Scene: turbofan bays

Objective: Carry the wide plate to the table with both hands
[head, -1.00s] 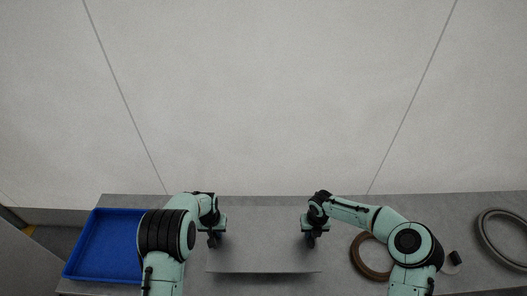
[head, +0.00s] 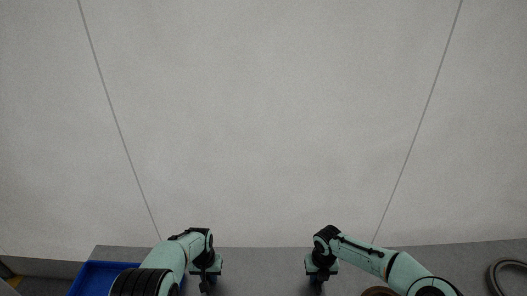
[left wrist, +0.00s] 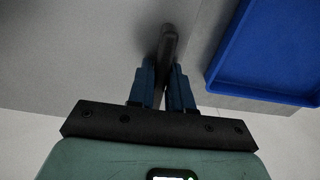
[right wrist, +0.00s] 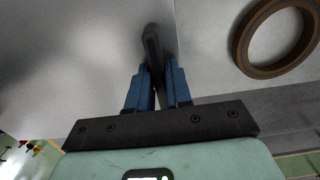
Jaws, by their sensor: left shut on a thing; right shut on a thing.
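The wide plate (head: 262,284) is grey and lies between my two grippers at the bottom of the head view, its near part cut off by the frame. My left gripper (head: 205,274) is shut on a dark bar-like handle (left wrist: 167,48) at the plate's left end; the plate (left wrist: 85,55) fills the left of that wrist view. My right gripper (head: 318,274) is shut on a matching dark handle (right wrist: 153,45) at the right end, with the plate (right wrist: 70,55) to its left. I cannot tell the plate's height above the grey surface.
A blue tray (left wrist: 262,87) lies beside my left gripper on the grey worktop (head: 125,253). A brown ring (right wrist: 245,57) lies beside my right gripper. A grey ring (head: 494,278) is at the far right. A pale wall (head: 265,120) rises behind.

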